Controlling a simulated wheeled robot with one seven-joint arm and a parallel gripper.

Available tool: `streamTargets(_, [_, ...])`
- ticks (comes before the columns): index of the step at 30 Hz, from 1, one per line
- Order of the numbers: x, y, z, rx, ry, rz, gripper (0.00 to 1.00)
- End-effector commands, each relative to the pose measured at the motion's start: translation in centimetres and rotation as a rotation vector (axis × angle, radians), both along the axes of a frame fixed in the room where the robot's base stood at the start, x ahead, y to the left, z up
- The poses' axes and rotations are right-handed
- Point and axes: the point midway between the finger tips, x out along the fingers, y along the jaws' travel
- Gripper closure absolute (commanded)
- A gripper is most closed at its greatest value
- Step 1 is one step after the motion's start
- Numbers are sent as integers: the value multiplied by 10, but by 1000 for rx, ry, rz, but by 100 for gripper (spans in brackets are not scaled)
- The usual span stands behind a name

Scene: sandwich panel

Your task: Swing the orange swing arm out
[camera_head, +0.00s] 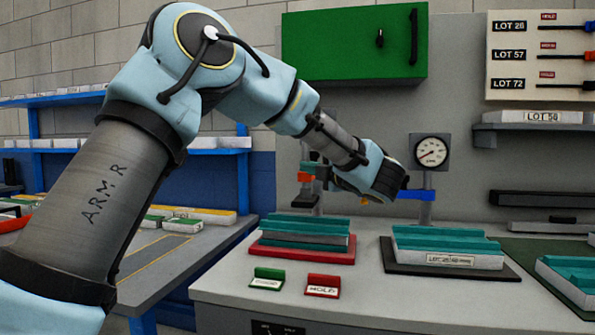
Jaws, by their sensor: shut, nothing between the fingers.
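A teal-topped stack on a red base (301,257) and another on a black base (398,269) stand on the grey bench (366,308). A round gauge (431,151) stands behind. Green (266,279) and red (323,286) label holders sit in front. A green cabinet (345,44) hangs above.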

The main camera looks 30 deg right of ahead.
Motion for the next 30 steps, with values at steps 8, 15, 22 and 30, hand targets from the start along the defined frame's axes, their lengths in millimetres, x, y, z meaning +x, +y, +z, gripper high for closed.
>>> streamTargets(8, [-32, -13, -1, 1, -1, 0, 100])
streamTargets(15, [-36, -14, 0, 1, 0, 2, 100])
streamTargets(22, [-36, -14, 0, 1, 0, 2, 100])
streamTargets(30, [-36, -14, 0, 1, 0, 2, 100])
